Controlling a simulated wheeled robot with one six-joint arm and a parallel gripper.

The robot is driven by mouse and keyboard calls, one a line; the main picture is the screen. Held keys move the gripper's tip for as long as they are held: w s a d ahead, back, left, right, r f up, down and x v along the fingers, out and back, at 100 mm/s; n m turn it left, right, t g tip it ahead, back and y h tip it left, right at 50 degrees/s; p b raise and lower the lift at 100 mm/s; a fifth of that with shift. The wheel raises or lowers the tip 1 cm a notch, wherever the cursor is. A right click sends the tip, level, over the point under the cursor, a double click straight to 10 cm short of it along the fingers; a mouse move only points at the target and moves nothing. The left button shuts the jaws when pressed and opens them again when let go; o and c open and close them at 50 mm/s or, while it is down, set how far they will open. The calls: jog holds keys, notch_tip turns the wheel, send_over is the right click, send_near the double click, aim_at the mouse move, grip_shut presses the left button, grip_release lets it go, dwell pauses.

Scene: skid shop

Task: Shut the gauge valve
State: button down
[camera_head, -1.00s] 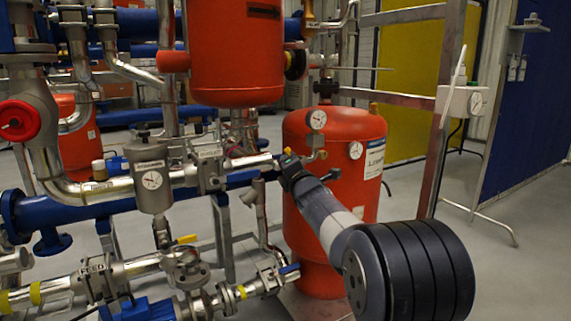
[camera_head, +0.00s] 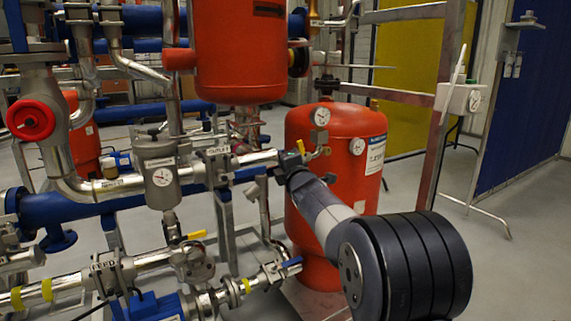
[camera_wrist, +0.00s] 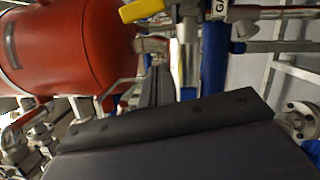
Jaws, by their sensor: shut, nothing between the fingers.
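My gripper is shut and empty. In the wrist view its dark fingers (camera_wrist: 160,86) point toward the valve, below the handle and apparently apart from it. The wrist housing hides the lower part of that view.
A red tank (camera_head: 340,135) with dial gauges stands behind my arm. Silver pipes (camera_head: 110,188) with a round gauge (camera_head: 162,177) run at left. A metal frame post (camera_head: 432,165) stands right of the tank. Open grey floor (camera_head: 470,260) lies at right.

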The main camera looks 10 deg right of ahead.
jog(key=s+d, duration=0.1)
jog(key=s, duration=0.8)
jog(key=shift+s+d+f, duration=0.15)
jog(key=shift+s, duration=0.1)
